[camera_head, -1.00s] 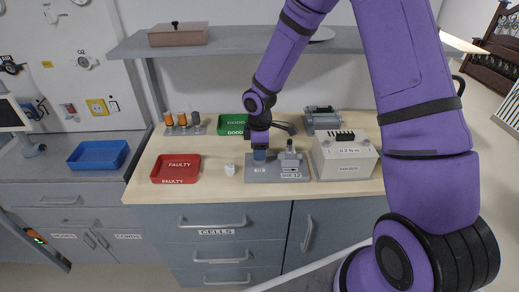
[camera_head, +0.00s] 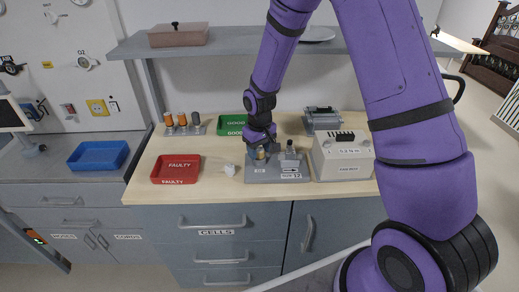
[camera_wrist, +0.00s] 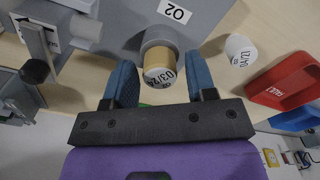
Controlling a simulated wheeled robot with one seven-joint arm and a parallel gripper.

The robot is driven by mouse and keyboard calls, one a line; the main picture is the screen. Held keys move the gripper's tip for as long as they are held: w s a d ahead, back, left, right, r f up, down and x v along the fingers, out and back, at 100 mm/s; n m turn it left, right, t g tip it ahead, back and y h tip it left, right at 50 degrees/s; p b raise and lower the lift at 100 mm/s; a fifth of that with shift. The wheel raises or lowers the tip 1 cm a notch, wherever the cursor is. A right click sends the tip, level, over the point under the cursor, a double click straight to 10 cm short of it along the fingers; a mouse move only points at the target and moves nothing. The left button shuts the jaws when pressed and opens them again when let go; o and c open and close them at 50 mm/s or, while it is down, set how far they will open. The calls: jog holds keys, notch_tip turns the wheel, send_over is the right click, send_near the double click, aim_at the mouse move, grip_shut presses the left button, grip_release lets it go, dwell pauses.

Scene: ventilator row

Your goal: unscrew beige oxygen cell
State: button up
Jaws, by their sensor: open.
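The beige oxygen cell (camera_wrist: 162,68), with a date label on its end face, sits in a grey round socket on the block marked O2 (camera_wrist: 178,18). In the head view the cell (camera_head: 260,153) shows as a small beige top on the grey test fixture (camera_head: 276,179). My gripper (camera_wrist: 160,68) is open, with one blue finger on each side of the cell and visible gaps between. In the head view my gripper (camera_head: 260,140) is over the cell's end of the fixture. The cell's lower part is hidden in the socket.
A white cell (camera_head: 230,170) stands left of the fixture, close by. The red FAULTY tray (camera_head: 176,181) is further left; the green GOOD tray (camera_head: 230,131) is behind. A rack (camera_head: 184,128) holds several cells. A beige meter box (camera_head: 343,166) stands close on the right.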

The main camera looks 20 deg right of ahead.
jog(key=m, duration=0.4)
jog(key=c, duration=0.8)
jog(key=shift+o, duration=0.2)
jog(key=n, duration=0.5)
jog(key=shift+n, duration=0.6)
jog(key=n, duration=0.3)
jog(key=shift+n, duration=1.5)
